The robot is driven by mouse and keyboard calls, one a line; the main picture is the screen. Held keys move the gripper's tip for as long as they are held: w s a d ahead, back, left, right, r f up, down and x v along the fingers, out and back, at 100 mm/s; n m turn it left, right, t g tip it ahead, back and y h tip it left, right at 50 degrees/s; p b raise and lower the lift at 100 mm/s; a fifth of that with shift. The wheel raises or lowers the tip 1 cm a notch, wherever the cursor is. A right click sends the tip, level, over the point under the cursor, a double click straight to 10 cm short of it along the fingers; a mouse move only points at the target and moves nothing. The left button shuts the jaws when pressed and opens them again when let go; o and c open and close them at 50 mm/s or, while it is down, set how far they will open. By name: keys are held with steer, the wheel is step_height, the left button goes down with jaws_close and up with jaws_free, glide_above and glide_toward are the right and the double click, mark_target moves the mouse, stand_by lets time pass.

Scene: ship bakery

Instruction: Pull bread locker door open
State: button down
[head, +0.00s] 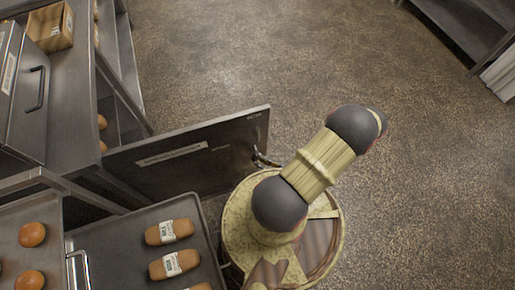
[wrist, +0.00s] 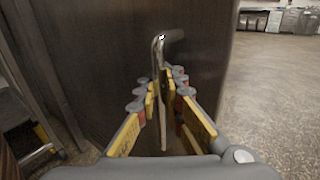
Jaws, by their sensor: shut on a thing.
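The bread locker door (head: 190,150) is a dark metal panel with a pale label, standing swung out from the shelving at the left. It fills the middle of the wrist view (wrist: 205,60) as a dark upright panel. Its metal bar handle (wrist: 158,52) sticks out towards me. My gripper (wrist: 163,88), with yellow fingers and grey and red pads, is shut on the handle. In the head view the handle end (head: 262,158) shows beside my arm, and most of my gripper is hidden there.
A tray (head: 120,240) with several wrapped loaves (head: 170,232) is at the lower left, near the door. Round buns (head: 31,235) lie on another tray. A grey box with a handle (head: 38,88) and a cardboard box (head: 50,28) sit above. Open speckled floor (head: 420,190) lies at the right.

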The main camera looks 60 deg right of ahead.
steer(key=shift+s+d, duration=0.1)
steer(key=shift+d, duration=0.35)
steer(key=c, duration=2.2)
jaws_free()
steer(key=shift+o, duration=1.2)
steer(key=shift+a, duration=0.2)
steer(key=s, duration=1.2)
steer(key=shift+a, duration=0.45)
